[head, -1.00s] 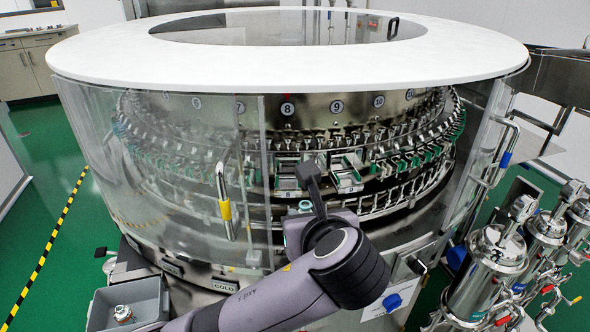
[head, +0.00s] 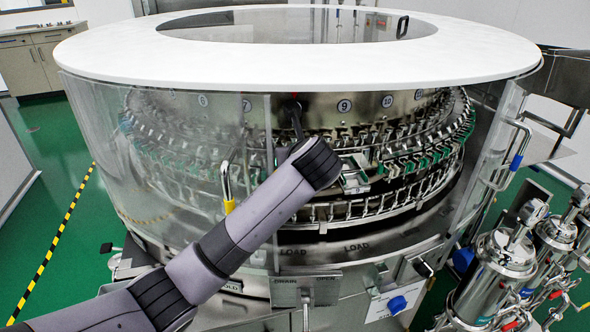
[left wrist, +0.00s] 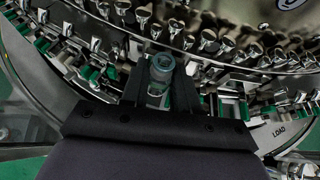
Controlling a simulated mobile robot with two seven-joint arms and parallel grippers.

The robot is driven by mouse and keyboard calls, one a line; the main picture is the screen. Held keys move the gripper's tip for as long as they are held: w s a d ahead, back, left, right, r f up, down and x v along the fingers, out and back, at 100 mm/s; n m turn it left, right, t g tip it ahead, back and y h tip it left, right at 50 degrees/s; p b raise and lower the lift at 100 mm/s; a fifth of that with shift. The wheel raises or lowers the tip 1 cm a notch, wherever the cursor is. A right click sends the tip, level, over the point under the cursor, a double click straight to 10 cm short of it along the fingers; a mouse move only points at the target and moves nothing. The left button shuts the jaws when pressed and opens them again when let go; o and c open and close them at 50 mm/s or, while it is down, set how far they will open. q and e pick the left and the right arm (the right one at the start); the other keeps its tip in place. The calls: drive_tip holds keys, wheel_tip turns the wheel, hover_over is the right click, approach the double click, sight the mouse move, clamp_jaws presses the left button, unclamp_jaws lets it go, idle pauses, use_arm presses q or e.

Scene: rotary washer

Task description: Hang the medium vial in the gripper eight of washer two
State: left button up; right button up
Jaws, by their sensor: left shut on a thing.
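My left gripper (left wrist: 161,92) is shut on a clear vial (left wrist: 160,82) with a teal ring around its open end, which faces the wrist camera. In the head view my left arm reaches through the front opening of the rotary washer (head: 350,210) and hides the gripper and vial. In the left wrist view the vial is in front of the ring of metal washer grippers (left wrist: 208,42). I cannot tell whether it touches one. Number plates seven (head: 246,106) and nine (head: 345,106) show; the place between them is behind my arm. My right gripper is not in view.
Clear curved panels (head: 185,160) flank the opening, with a yellow-marked door handle (head: 228,190) close to my arm. A white ring-shaped cover (head: 480,60) lies above. Steel filter housings (head: 500,270) stand at the right. Green floor (head: 60,185) is clear at the left.

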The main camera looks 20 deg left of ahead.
use_arm(q)
drive_tip(key=shift+w+f, duration=0.1)
drive_tip(key=shift+w, duration=0.05)
wheel_tip(320, 180, down, 4)
drive_tip(key=shift+r, duration=0.25)
drive_tip(key=shift+f, duration=0.3)
